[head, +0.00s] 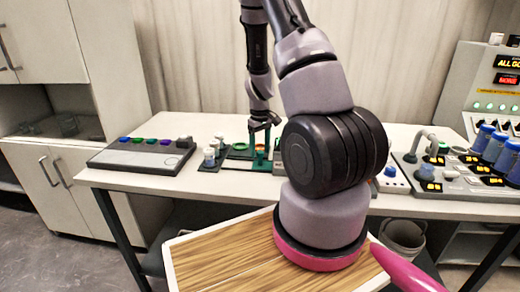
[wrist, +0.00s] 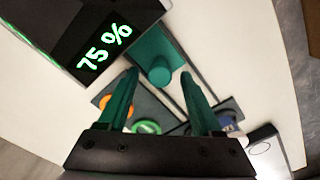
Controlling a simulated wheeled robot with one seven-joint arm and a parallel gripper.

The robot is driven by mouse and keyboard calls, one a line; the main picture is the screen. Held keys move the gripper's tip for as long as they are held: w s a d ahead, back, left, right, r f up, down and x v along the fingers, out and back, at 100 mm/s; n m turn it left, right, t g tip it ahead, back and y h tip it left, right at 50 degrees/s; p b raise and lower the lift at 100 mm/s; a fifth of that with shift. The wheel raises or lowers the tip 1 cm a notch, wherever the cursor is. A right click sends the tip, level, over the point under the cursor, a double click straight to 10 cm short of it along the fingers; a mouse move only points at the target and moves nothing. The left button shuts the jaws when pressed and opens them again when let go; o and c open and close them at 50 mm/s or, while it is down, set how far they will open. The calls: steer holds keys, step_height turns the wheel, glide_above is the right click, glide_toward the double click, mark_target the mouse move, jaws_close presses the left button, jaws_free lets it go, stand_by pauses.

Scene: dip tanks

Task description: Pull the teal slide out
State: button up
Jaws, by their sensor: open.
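The teal slide (wrist: 155,45) is a flat teal piece with a round teal knob, at the top middle of the wrist view. My gripper (wrist: 158,73) is open, with its two green fingers apart on either side of the knob in the picture. I cannot tell whether the fingertips are level with the knob or still above it. Nothing shows held between them. In the head view my gripper (head: 262,124) is small and points down over the small station on the table, where the slide is hard to make out.
A dark box with a lit "75 %" display (wrist: 100,45) stands close left of the slide. Orange (wrist: 110,104), green (wrist: 147,127) and blue (wrist: 226,118) round parts lie below. White bottles (head: 210,155) and a grey panel (head: 143,156) stand left; blue cylinders (head: 495,147) stand right.

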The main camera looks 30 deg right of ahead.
jaws_close()
stand_by(0.6)
steer(key=shift+w, duration=0.1)
stand_by(0.6)
